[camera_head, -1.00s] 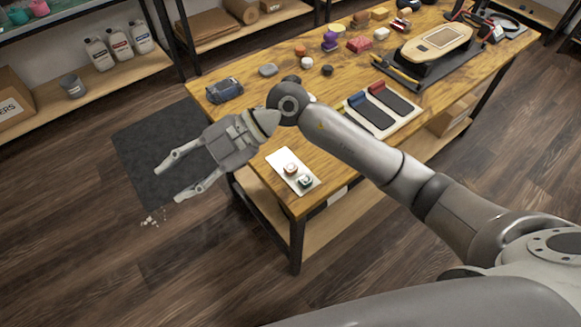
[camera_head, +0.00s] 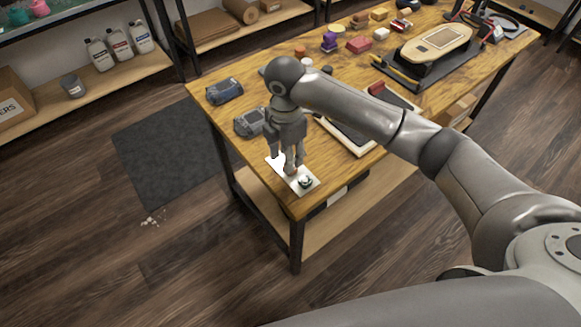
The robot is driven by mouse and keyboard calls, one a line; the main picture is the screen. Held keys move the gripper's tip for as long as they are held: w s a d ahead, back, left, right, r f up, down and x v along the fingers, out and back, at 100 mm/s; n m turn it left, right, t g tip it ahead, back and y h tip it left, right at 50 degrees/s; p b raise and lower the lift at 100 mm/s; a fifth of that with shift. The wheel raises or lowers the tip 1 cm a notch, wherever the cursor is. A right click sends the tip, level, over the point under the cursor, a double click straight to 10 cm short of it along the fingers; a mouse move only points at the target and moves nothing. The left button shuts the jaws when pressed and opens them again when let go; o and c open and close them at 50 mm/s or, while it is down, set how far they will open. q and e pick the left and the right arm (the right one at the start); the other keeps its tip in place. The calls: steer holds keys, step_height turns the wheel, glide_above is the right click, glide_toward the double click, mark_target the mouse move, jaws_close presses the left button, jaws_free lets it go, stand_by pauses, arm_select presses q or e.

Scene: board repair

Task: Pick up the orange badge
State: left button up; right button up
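My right gripper (camera_head: 288,166) points straight down over the white card (camera_head: 275,161) at the table's near corner. Its fingertips are at the spot of the orange-brown round badge, which is almost wholly hidden behind them. I cannot tell whether the fingers touch the badge or how far apart they are. A dark round badge (camera_head: 306,181) lies on the same card, just right of the fingers. My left gripper is not in view.
On the wooden table (camera_head: 330,175), a grey device (camera_head: 250,122) stands left of the gripper and a blue-grey pouch-like item (camera_head: 225,90) behind it. A pale tray with dark pads (camera_head: 345,137) lies partly under my arm. A skateboard-like deck (camera_head: 436,42) is at the back right.

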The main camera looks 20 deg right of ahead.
steer(key=shift+f+p, duration=0.45)
steer(key=shift+f, duration=2.25)
steer(key=c, duration=0.5)
